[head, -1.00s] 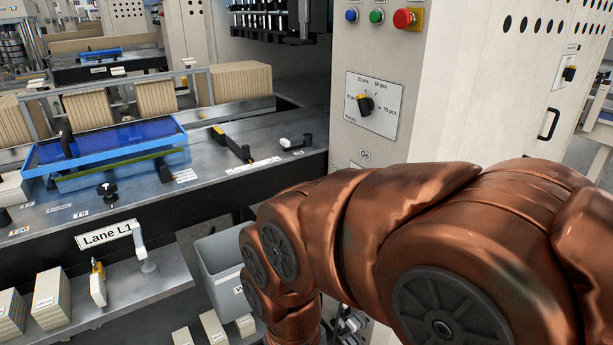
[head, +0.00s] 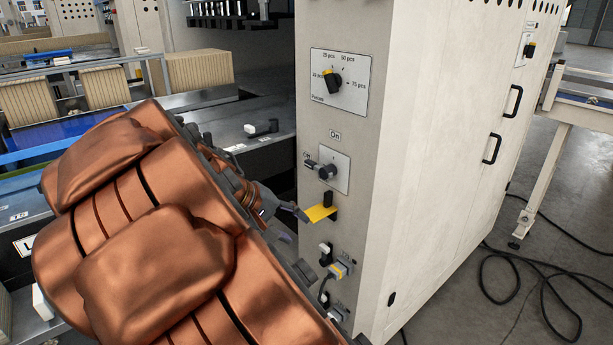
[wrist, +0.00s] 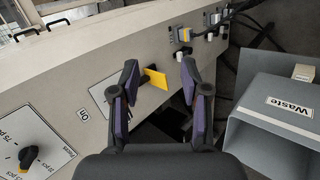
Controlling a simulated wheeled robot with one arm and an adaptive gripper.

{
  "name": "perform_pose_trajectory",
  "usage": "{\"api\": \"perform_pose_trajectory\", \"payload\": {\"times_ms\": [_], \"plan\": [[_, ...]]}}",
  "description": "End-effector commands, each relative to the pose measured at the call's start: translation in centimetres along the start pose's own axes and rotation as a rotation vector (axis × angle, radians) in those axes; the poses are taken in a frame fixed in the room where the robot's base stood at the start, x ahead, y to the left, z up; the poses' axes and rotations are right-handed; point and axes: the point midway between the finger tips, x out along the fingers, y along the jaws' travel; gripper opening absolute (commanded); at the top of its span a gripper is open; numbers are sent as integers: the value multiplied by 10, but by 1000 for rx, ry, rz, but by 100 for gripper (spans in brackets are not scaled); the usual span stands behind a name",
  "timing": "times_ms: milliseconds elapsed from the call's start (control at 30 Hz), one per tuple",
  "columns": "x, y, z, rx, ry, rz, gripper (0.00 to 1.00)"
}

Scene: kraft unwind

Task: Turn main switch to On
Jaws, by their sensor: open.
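On the narrow face of the beige cabinet, a dark rotary knob (head: 326,171) sits on a pale plate (head: 341,178) below an "On" label (head: 335,135). A yellow flat piece (head: 320,212) with a black part sticks out below it; I cannot tell which one is the main switch. My gripper (head: 292,226) is close to the left of the yellow piece, partly hidden by my arm. In the wrist view my gripper (wrist: 160,78) is open, and the yellow piece (wrist: 157,78) shows between its fingers, nearer the left one. I see no contact.
Above is a selector dial (head: 332,82) marked in pcs. Below are small plugs or switches (head: 337,270) with a cable. A grey Waste bin (wrist: 285,105) stands to the right in the wrist view. Black cables (head: 530,275) lie on the floor at right.

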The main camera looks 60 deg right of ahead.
Motion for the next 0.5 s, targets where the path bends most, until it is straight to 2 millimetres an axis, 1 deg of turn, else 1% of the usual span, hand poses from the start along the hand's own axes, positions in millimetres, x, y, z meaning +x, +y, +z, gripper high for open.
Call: {"api": "perform_pose_trajectory", "payload": {"times_ms": [33,100,167,233,367,500], "plan": [[15,10,-16,19,-6,70,46],[24,28,-39,39,-1,165,46],[33,42,-57,47,2,244,46],[41,55,-80,53,12,332,46],[58,72,-124,39,35,486,46],[80,77,-173,2,72,627,46]]}}
